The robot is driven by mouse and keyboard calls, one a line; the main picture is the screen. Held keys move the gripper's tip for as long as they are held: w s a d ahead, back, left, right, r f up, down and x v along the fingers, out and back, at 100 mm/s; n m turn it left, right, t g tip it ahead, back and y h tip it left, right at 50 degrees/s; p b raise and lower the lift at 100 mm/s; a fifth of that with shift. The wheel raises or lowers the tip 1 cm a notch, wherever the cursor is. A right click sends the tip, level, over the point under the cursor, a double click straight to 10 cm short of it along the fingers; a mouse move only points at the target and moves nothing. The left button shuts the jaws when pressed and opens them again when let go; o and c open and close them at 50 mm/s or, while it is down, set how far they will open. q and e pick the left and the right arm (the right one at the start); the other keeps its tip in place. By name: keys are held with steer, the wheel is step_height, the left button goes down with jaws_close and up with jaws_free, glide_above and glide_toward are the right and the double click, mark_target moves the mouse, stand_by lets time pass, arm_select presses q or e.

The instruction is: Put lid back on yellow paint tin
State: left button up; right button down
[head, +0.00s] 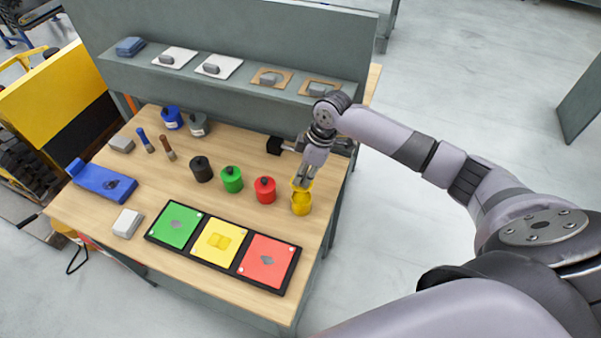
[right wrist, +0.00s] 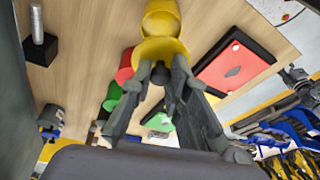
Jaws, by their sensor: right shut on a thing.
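The yellow paint tin (head: 301,207) stands on the wooden bench top near its right edge, at the right end of a row of tins. My right gripper (head: 302,181) points down over it. It is shut on the dark knob of the yellow lid (head: 294,184). In the right wrist view the lid (right wrist: 150,52) sits at the fingertips (right wrist: 163,76), with the yellow tin (right wrist: 161,16) just beyond it. The lid is directly over or very close to the tin's top; I cannot tell whether they touch. My left gripper is not in view.
Lidded red (head: 265,190), green (head: 232,179) and black (head: 202,169) tins stand left of the yellow one. A black tray (head: 270,285) with green, yellow and red panels lies in front. A black block (head: 274,145) is behind. A raised shelf (head: 240,75) borders the back.

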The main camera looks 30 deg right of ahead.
steer(key=shift+f+b, duration=0.9)
steer(key=shift+b, duration=0.05)
step_height(320, 180, down, 3)
steer(key=b, duration=0.3)
steer(key=shift+f+b, duration=0.35)
steer(key=shift+f, duration=0.5)
steer(key=shift+r+p, duration=0.1)
steer(key=shift+p, duration=0.7)
steer(key=shift+f, duration=0.2)
stand_by(0.8)
steer(key=shift+p, duration=0.6)
stand_by(0.3)
steer(key=c, duration=1.5)
jaws_free()
steer(key=shift+o, duration=0.4)
